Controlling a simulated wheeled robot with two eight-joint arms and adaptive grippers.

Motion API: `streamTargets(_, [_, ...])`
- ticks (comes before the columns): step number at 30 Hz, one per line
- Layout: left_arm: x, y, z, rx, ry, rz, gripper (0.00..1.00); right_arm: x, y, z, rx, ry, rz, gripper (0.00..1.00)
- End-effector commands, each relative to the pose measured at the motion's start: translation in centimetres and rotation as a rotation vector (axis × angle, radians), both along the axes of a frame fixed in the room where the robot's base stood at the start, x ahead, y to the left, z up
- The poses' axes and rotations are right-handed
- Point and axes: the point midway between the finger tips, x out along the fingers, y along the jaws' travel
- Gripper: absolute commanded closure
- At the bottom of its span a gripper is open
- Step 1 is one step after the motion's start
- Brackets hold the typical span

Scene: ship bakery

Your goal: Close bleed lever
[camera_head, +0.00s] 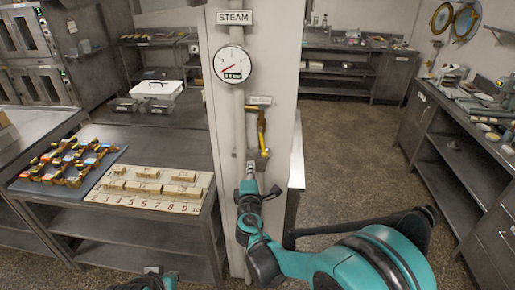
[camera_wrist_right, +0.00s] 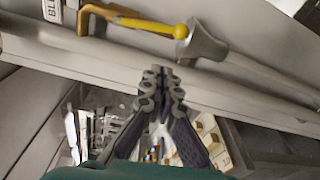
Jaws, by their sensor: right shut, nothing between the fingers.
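The bleed lever (camera_head: 263,140) is a yellow bar with a round ball end on a brass fitting (camera_head: 261,118). It hangs down along the white column, beneath a small label (camera_head: 260,100). In the right wrist view the lever (camera_wrist_right: 150,25) lies across the top, its ball end by a grey funnel (camera_wrist_right: 203,45). My right gripper (camera_head: 251,168) is just below and left of the ball end in the head view. In the wrist view its fingertips (camera_wrist_right: 160,75) are together, empty, and apart from the lever. Only a bit of my left arm shows at the bottom edge.
A round steam gauge (camera_head: 232,65) sits above the lever on the white column (camera_head: 281,60). At left a steel table (camera_head: 120,140) holds a numbered board (camera_head: 145,202) and a tray of small items (camera_head: 35,187). Open floor (camera_head: 350,140) lies right of the column.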

Motion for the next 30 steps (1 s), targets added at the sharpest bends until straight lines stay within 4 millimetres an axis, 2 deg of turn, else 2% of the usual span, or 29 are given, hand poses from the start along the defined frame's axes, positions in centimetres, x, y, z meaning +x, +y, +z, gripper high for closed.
streamTargets(4, [0.0, 0.0, 0.2, 0.000, 0.000, 0.000, 1.00, 0.4, 1.4, -0.1, -0.052, -0.018, 0.028, 1.00])
streamTargets(17, [0.0, 0.0, 0.2, 0.000, 0.000, 0.000, 1.00, 0.8, 1.4, -0.2, -0.056, -0.020, 0.029, 1.00])
streamTargets(23, [0.0, 0.0, -0.1, 0.000, 0.000, 0.000, 1.00, 3.6, 1.1, -0.3, -0.055, -0.020, 0.028, 1.00])
streamTargets(30, [0.0, 0.0, -0.6, 0.000, 0.000, 0.000, 1.00, 8.9, 0.8, -0.4, -0.055, -0.020, 0.028, 1.00])
